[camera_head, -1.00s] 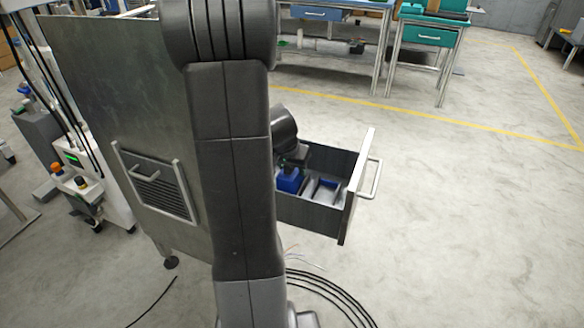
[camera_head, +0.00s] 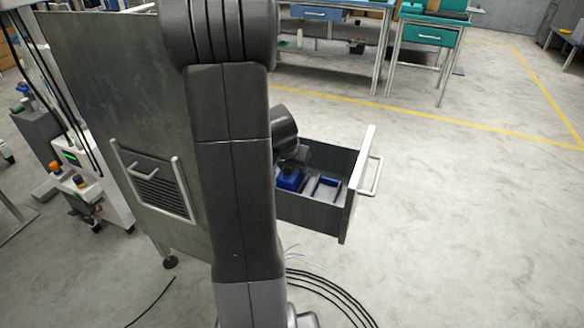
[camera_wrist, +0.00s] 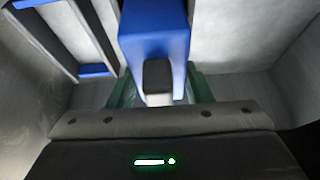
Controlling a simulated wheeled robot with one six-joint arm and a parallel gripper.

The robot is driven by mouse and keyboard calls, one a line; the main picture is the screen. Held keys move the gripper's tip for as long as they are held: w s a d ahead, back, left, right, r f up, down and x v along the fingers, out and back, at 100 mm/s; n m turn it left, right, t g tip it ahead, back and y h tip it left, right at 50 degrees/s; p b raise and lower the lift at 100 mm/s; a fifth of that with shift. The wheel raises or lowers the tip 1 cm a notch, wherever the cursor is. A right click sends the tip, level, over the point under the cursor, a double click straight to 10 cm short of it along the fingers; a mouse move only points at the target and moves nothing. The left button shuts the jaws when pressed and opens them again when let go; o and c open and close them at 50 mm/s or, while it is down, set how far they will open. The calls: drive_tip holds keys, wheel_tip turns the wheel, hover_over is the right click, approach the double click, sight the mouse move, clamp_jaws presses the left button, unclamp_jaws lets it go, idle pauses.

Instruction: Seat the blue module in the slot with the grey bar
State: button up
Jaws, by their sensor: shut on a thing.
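The blue module (camera_wrist: 152,35) is a block with a grey grip piece (camera_wrist: 157,80) on its near end in the wrist view. My gripper (camera_wrist: 160,90) is shut on this grey piece, with greenish fingers on either side. In the head view the blue module (camera_head: 290,179) is inside the open drawer (camera_head: 312,213), below my wrist, whose fingers are mostly hidden. Beside it on the right is a slot with dark dividers and blue edging (camera_head: 328,186). Dark rails and blue pieces (camera_wrist: 95,70) lie left of the module in the wrist view. I cannot make out the grey bar or whether the module touches the floor.
The drawer's front panel and handle (camera_head: 370,176) stand right of the module. Drawer walls close in around my gripper. A large metal cabinet side (camera_head: 110,110) is at left. Cables (camera_head: 330,295) lie on the floor. The floor to the right is clear.

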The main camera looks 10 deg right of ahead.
drive_tip(key=o, duration=0.9)
drive_tip(key=p+v, duration=0.5)
drive_tip(key=v, duration=0.6)
drive_tip(key=shift+f, duration=0.1)
drive_tip(key=b+x, duration=0.3)
drive_tip(key=x, duration=0.5)
drive_tip(key=shift+b, duration=0.35)
drive_tip(key=shift+f, duration=0.1)
